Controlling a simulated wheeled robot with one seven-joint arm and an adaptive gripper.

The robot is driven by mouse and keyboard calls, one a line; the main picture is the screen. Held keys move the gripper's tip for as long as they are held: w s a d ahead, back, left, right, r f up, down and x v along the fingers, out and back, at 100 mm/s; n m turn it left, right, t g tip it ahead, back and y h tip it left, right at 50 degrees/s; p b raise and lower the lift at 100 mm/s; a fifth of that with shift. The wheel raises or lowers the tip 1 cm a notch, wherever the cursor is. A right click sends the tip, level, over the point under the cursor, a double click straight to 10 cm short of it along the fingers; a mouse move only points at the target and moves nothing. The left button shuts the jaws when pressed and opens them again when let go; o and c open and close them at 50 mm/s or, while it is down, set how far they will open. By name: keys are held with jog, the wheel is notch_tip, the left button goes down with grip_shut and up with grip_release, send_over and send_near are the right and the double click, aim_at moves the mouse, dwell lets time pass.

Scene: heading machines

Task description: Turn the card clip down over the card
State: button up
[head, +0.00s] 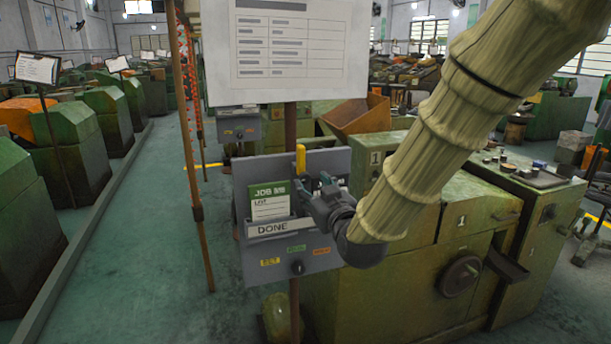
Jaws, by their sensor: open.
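The card (270,207), green at the top and white below, stands upright on the grey panel (318,265), its lower end behind a strip marked DONE (279,228). A yellow lever (300,160) points upward just above and right of the card; it looks like the card clip, raised. My gripper (314,185) is open in front of the panel, right of the card and just below the yellow lever. I cannot tell whether it touches the lever. My gripper and arm hide the panel's right part and the lever's lower end.
A white chart board (288,50) hangs above the panel. A dark knob (297,267) and small coloured labels sit along the panel's lower part. A green machine (400,285) stands close behind on the right. A wooden post (190,130) stands left; the aisle (150,240) beyond is clear.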

aim_at(306, 180)
jog(key=shift+p+x, duration=0.95)
jog(key=shift+x, duration=2.05)
grip_shut()
